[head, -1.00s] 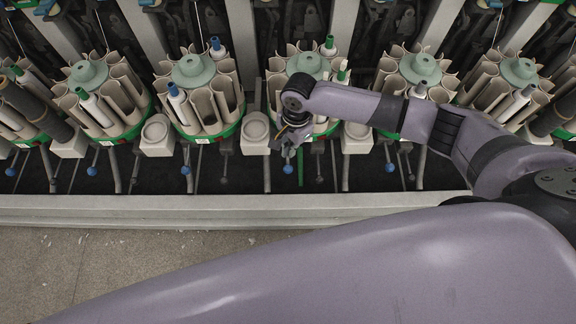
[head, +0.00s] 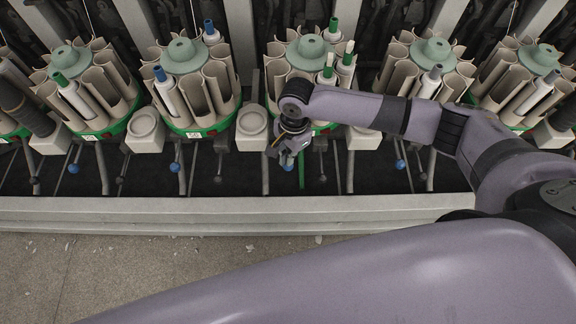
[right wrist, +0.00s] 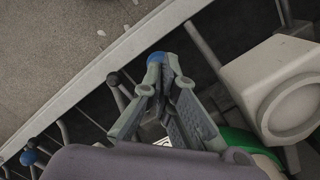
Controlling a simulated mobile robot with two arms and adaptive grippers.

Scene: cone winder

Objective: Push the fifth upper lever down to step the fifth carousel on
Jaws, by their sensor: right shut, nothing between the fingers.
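My right gripper (head: 288,156) reaches down in front of the middle carousel (head: 311,47), a round green-based holder of beige troughs with a pale green hub. Its fingers are shut and empty. A lever's blue knob (head: 288,165) shows right at the fingertips. In the right wrist view the closed fingertips (right wrist: 160,68) meet at the blue knob (right wrist: 156,57); whether they touch it I cannot tell. The lever's rod is mostly hidden by the gripper. Which carousel counts as the fifth cannot be told from the view. My left gripper is not in view.
Neighbouring blue-knobbed levers (head: 174,167) (head: 400,164) stand on both sides, with dark-knobbed levers close by. A cream block with a round cup (head: 252,122) is just left of the gripper. A grey rail (head: 150,211) runs along the front, with open floor (head: 150,265) before it.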

